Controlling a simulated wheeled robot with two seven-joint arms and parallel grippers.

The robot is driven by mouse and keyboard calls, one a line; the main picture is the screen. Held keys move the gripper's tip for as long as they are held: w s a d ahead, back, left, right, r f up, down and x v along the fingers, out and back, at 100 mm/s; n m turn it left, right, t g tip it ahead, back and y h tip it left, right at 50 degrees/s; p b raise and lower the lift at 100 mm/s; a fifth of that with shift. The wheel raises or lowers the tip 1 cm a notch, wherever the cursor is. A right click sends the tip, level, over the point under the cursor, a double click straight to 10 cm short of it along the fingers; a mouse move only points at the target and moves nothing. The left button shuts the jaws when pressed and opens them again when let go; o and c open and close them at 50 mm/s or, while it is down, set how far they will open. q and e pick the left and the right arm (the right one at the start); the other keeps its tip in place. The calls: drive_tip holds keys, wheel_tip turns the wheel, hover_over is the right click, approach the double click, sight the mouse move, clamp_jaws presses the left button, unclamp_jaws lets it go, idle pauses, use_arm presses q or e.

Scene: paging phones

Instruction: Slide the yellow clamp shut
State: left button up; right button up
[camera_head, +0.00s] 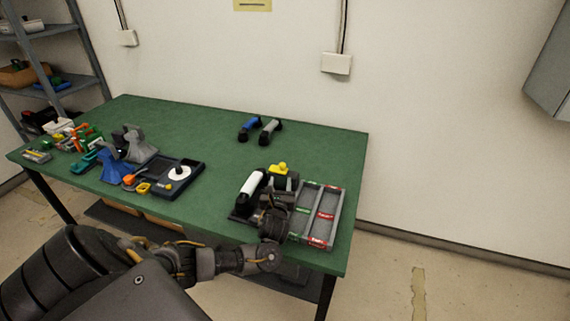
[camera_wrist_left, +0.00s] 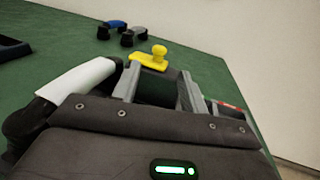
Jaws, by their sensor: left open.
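The yellow clamp (camera_head: 279,168) sits at the back of a dark device near the right end of the green table. In the left wrist view the yellow clamp (camera_wrist_left: 149,57) shows as a flat yellow bar with a round knob on top, just beyond my fingertips. My left gripper (camera_head: 279,186) is over the device, with the clamp just behind it. In the wrist view my left gripper (camera_wrist_left: 158,80) has its two grey fingers apart, with nothing clearly held between them. Whether a finger touches the clamp cannot be told. My right gripper is not in view.
A white handset (camera_head: 252,186) lies just left of my gripper. A grey tray (camera_head: 335,205) with red and green labels is on the right. Blue and grey handsets (camera_head: 269,130) stand at the back. A dark tray (camera_head: 190,176) and several tools crowd the left; the table's middle is clear.

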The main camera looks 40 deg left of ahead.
sight(282, 167)
use_arm(q)
drive_tip(key=shift+x, duration=1.15)
drive_tip(key=x, duration=0.7)
drive_tip(key=shift+a, duration=0.1)
drive_tip(key=shift+w+a, duration=0.25)
drive_tip(key=shift+w, duration=0.15)
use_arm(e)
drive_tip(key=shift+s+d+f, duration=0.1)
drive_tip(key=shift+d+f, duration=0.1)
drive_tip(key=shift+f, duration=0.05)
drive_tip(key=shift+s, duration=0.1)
